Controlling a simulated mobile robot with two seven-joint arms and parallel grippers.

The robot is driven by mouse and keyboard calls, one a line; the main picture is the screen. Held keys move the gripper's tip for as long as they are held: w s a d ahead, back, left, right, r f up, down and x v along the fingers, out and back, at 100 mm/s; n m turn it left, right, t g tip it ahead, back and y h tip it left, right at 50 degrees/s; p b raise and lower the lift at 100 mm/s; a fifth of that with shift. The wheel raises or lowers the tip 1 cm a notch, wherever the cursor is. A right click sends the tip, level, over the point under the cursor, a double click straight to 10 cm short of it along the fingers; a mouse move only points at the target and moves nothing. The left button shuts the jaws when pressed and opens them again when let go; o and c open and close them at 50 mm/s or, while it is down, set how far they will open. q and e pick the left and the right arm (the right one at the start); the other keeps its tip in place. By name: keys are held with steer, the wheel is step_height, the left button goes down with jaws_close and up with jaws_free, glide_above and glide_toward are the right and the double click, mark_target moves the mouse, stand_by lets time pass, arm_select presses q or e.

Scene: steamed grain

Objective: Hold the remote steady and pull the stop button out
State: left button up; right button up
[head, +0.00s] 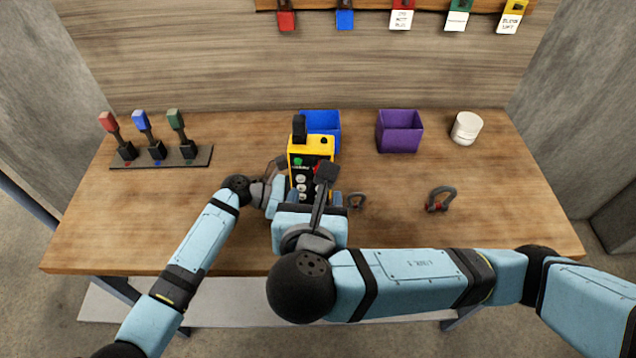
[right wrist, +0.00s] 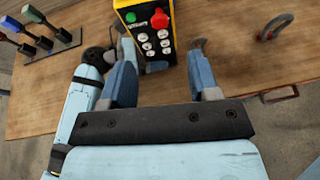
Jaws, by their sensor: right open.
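The yellow-and-black remote (head: 311,147) stands at the middle of the table; in the right wrist view its face shows a green button, several pale buttons and the red stop button (right wrist: 160,20). In the head view my right wrist partly covers the remote's face. My right gripper (right wrist: 160,62) is open, with its two fingers apart in front of the remote's lower part and nothing between them. My left gripper (head: 279,170) is at the remote's left side. Its fingertips are mostly hidden, so I cannot tell whether they grip it.
A blue bin (head: 322,121) stands behind the remote, and a purple bin (head: 399,136) and a white jar (head: 466,128) are to the right. Shackles (head: 441,199) lie on the right. A lever panel (head: 158,157) is at the left. Tags hang on the back wall.

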steer(key=shift+v, duration=1.4)
arm_select(q)
steer(key=o, duration=0.8)
